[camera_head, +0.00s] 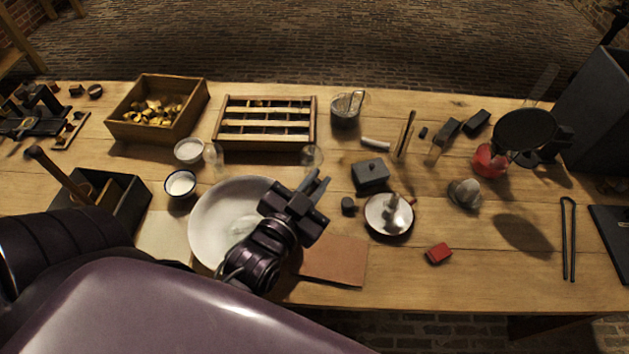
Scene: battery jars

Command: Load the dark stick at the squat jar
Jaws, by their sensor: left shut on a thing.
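My left gripper (315,184) is above the table at the right rim of the large white dish, jaws toward the back right. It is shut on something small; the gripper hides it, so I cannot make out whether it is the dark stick. A low, wide glass jar (346,110) with a bent wire at its rim stands at the back centre, apart from the gripper; it looks like the squat jar. A small clear glass (312,155) stands nearer, just beyond the fingertips. Thin upright sticks (406,132) stand right of the centre. My right gripper is not in view.
The white dish (208,222) lies under my left arm. A slotted wooden tray (311,110) and a box of brass pieces (190,117) stand behind. A dark lidded box (371,175), a pan (376,222) and a red block (439,253) are to the right.

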